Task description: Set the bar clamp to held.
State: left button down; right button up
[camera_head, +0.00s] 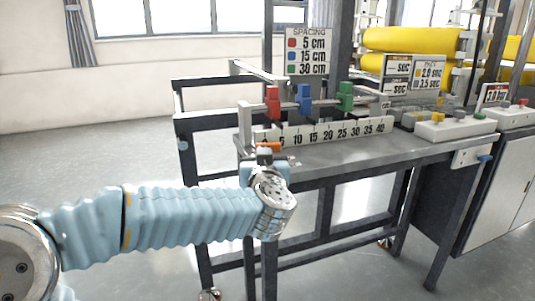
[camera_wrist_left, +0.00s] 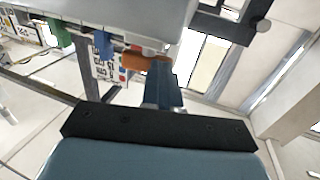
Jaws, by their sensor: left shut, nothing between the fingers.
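An orange handle (camera_head: 269,147), which looks like the bar clamp's lever, sits at the left end of the bench by the scale. It also shows in the left wrist view (camera_wrist_left: 140,62), lying roughly sideways beside a pale rounded part. My left gripper (camera_head: 264,154) is right at the handle, shut and empty. In the left wrist view its closed blue-grey fingers (camera_wrist_left: 165,85) reach up beside the handle's right end; whether they touch it I cannot tell. The gripper partly hides the handle's mount in the head view. My right gripper is not in view.
A bar carries red (camera_head: 272,101), blue (camera_head: 303,98) and green (camera_head: 345,96) blocks above a numbered scale (camera_head: 335,131). A spacing sign (camera_head: 307,52) stands behind. A white button box (camera_head: 455,128) sits at the right.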

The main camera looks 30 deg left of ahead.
pick_arm(q)
jog(key=shift+s+a+f+m+t+h, duration=0.1)
jog(key=shift+a+m+t+h, duration=0.3)
jog(key=shift+h, duration=0.2)
jog(key=shift+s+a+m+t+h, duration=0.15)
jog(key=shift+m+t+h, duration=0.15)
jog(key=shift+m+h, duration=0.25)
jog(key=shift+w+a+m+t+h+b, duration=0.4)
jog(key=shift+m+h+b, duration=0.9)
jog(key=shift+b, duration=1.6)
jog(key=shift+w+a+m+t+h+b, duration=0.15)
jog(key=shift+w+a+m+h+b, duration=0.55)
jog(key=shift+h+b, duration=1.65)
jog(key=shift+w+a+m+t+h+b, duration=0.3)
jog(key=shift+a+m+h+b, duration=0.55)
jog(key=shift+b, duration=2.55)
jog(key=shift+d, duration=0.1)
